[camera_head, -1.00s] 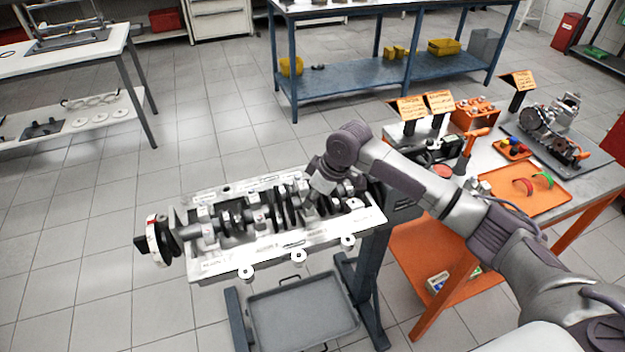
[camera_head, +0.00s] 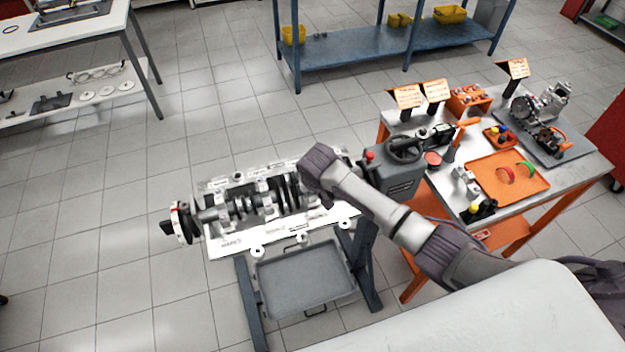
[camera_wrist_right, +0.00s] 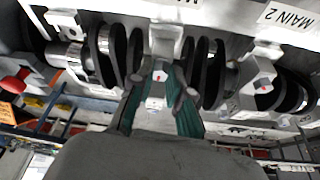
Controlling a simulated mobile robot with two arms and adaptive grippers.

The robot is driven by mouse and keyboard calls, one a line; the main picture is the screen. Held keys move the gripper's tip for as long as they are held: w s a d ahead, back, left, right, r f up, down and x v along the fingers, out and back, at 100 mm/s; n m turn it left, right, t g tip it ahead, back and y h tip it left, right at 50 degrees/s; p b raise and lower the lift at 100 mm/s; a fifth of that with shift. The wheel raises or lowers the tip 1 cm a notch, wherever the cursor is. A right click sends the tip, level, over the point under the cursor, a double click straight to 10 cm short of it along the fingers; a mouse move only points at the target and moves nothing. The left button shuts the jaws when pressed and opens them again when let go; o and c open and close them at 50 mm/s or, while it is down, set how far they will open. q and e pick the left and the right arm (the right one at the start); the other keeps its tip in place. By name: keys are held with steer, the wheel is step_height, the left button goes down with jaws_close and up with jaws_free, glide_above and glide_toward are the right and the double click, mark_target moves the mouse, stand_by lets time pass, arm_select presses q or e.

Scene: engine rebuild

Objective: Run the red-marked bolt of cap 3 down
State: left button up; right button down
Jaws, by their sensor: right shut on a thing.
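The engine block (camera_head: 228,243) lies on a stand in the head view, with the crankshaft (camera_head: 242,206) and its bearing caps on it. In the right wrist view a middle cap (camera_wrist_right: 165,42) stands between dark crank webs, left of the "MAIN 2" label (camera_wrist_right: 288,16). A red-marked bolt (camera_wrist_right: 158,76) shows in front of this cap. My right gripper (camera_wrist_right: 160,88) has its greenish fingers on either side of it and is shut on it. In the head view my right arm hides the gripper and bolt. My left gripper is out of view.
Another cap (camera_wrist_right: 260,72) with a red mark stands to the right in the wrist view. A grey tray (camera_head: 305,279) sits low in the stand. The orange bench (camera_head: 530,212) with tools and an orange tray (camera_head: 488,181) is to the right.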

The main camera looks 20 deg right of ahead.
steer(key=shift+a+r+m+h+p, duration=0.15)
steer(key=shift+m+p, duration=0.1)
steer(key=shift+m, duration=0.25)
steer(key=shift+a+r+m+h+p, duration=0.1)
steer(key=shift+m+h+p, duration=0.1)
steer(key=shift+m, duration=0.3)
steer(key=shift+w+f+m+h, duration=0.15)
steer(key=shift+m+h, duration=0.2)
steer(key=shift+m, duration=0.55)
steer(key=shift+a+m+g+h, duration=0.1)
steer(key=shift+m+g+h, duration=0.25)
steer(key=shift+m, duration=0.55)
steer(key=shift+w+m+g, duration=0.15)
steer(key=shift+m+g, duration=0.1)
steer(key=shift+m, duration=0.65)
steer(key=m+b, duration=0.1)
steer(key=m+g+h+b, duration=0.1)
steer(key=m, duration=0.1)
steer(key=shift+w+f+m, duration=0.1)
steer(key=shift+w+m, duration=0.1)
steer(key=shift+m, duration=0.1)
steer(key=m+g+b, duration=0.1)
steer(key=m+b, duration=0.1)
steer(key=m, duration=0.1)
steer(key=shift+w+h, duration=0.15)
steer(key=shift+h, duration=0.2)
steer(key=shift+r+m+g+b, duration=0.2)
steer(key=shift+m+g+b, duration=0.3)
steer(key=shift+m+b, duration=0.35)
steer(key=shift+w, duration=0.1)
